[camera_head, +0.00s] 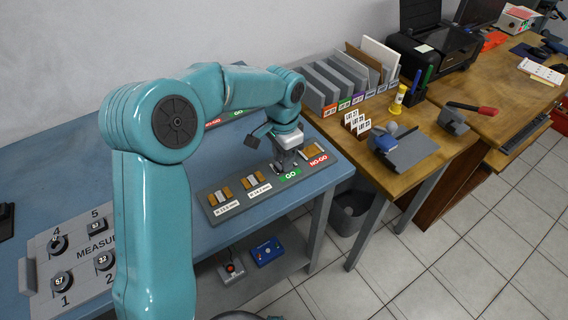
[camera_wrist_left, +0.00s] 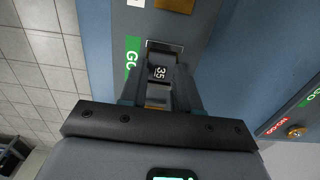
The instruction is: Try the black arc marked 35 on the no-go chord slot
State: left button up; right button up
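The black arc marked 35 (camera_wrist_left: 160,73) shows between the fingers of my left gripper (camera_wrist_left: 162,80) in the left wrist view. The fingers look closed on its sides, beside the green GO label (camera_wrist_left: 132,56). In the head view my left gripper (camera_head: 288,163) is low over the grey gauge block (camera_head: 232,209), at its GO end; the arc is hard to make out there. The red NO-GO label (camera_head: 318,161) is just to the right, with a brass-coloured piece (camera_head: 313,149) behind it. Whether the arc sits down in the GO slot I cannot tell. My right gripper is not in view.
Other brass-and-grey slots (camera_head: 220,196) line the same block. A second gauge block (camera_head: 212,123) lies behind my left arm. A MEASURED tray (camera_head: 40,250) with several numbered arcs is at left. The blue bench ends right of the gauge block, before the wooden table (camera_head: 425,180).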

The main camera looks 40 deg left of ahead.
pick_arm(q)
grip_shut()
notch_tip(320, 180, up, 5)
jog(key=p, duration=0.4)
jog(key=shift+r, duration=0.1)
